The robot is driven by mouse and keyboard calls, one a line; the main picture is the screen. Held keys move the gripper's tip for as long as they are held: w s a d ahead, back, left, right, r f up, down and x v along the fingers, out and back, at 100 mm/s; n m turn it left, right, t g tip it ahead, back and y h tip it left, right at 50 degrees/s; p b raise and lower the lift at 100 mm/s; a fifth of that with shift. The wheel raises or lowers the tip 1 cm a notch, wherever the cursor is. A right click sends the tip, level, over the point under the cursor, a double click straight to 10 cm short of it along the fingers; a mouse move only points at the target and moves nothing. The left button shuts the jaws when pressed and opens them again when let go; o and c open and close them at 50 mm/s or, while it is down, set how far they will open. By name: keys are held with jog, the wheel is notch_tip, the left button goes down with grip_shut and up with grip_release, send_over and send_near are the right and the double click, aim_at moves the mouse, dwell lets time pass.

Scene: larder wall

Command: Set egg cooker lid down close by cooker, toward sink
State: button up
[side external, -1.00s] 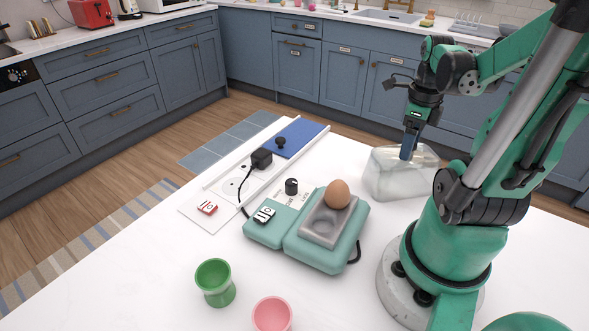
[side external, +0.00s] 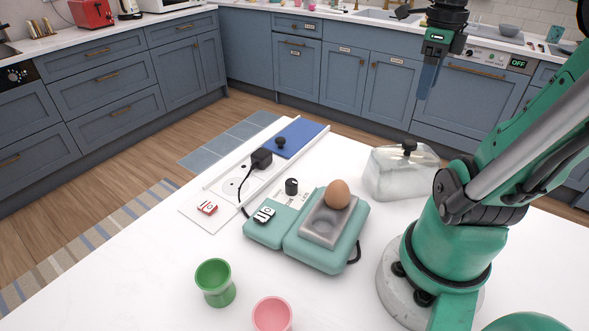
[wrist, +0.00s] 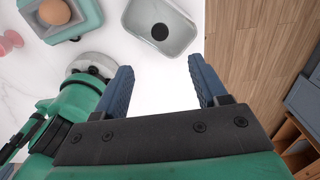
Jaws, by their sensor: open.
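The clear egg cooker lid (side external: 391,178) with a black knob rests on the white counter, just right of and behind the teal cooker (side external: 330,255). It also shows in the wrist view (wrist: 180,40), apart from my fingers. My gripper (side external: 427,88) is raised well above the lid, open and empty; its blue fingers are spread in the wrist view (wrist: 160,85). The cooker is uncovered, with a brown egg (side external: 337,194) in one hollow of its grey tray (side external: 322,222); the other hollow is empty.
A green cup (side external: 215,283) and a pink cup (side external: 272,315) stand at the front of the counter. A black plug (side external: 261,158) sits on a white socket panel behind the cooker, by a blue panel (side external: 300,138). The counter's right front is occupied by my base.

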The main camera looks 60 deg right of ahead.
jog(key=w+a+f+m+t, duration=0.3)
jog(key=w+a+m, duration=0.4)
jog(key=m, duration=1.1)
jog(key=w+a+f+m+t, duration=0.3)
jog(key=w+a+m, duration=0.4)
jog(key=a+m, duration=0.6)
jog(key=m+t, duration=0.1)
jog(key=m, duration=0.4)
jog(key=shift+w+f, duration=0.35)
